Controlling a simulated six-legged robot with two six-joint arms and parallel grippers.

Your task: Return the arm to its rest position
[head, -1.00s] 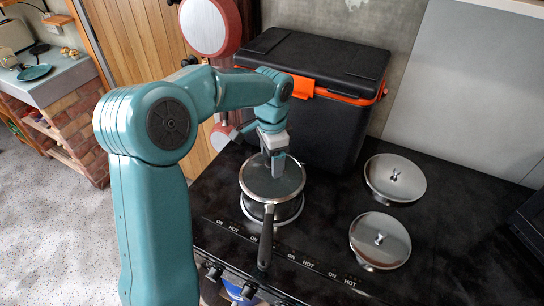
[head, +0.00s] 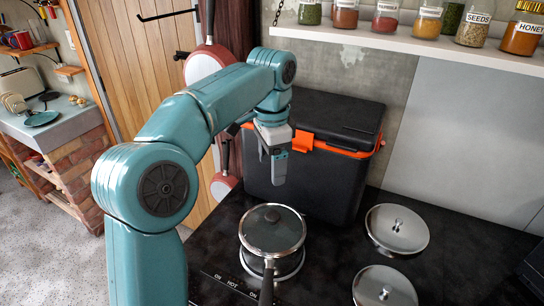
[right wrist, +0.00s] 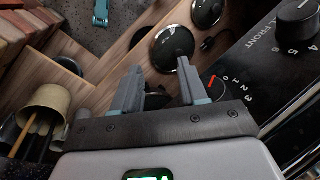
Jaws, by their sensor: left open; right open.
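My left arm comes in from the left in the head view, and its gripper (head: 278,168) hangs above the black stove, fingers pointing down. It is open and empty, above and behind a pan with a glass lid (head: 272,230). The lid sits on the pan, whose dark handle points toward the front. My right gripper (right wrist: 160,72) shows in the right wrist view, open with nothing between its two grey fingers. It is not visible in the head view.
A black cooler box (head: 330,150) with an orange latch stands behind the pan. Metal lids (head: 397,228) lie at right on the stove. A spice shelf (head: 420,42) hangs above. In the right wrist view, a stove knob (right wrist: 298,14) and a utensil pot (right wrist: 45,105) are close by.

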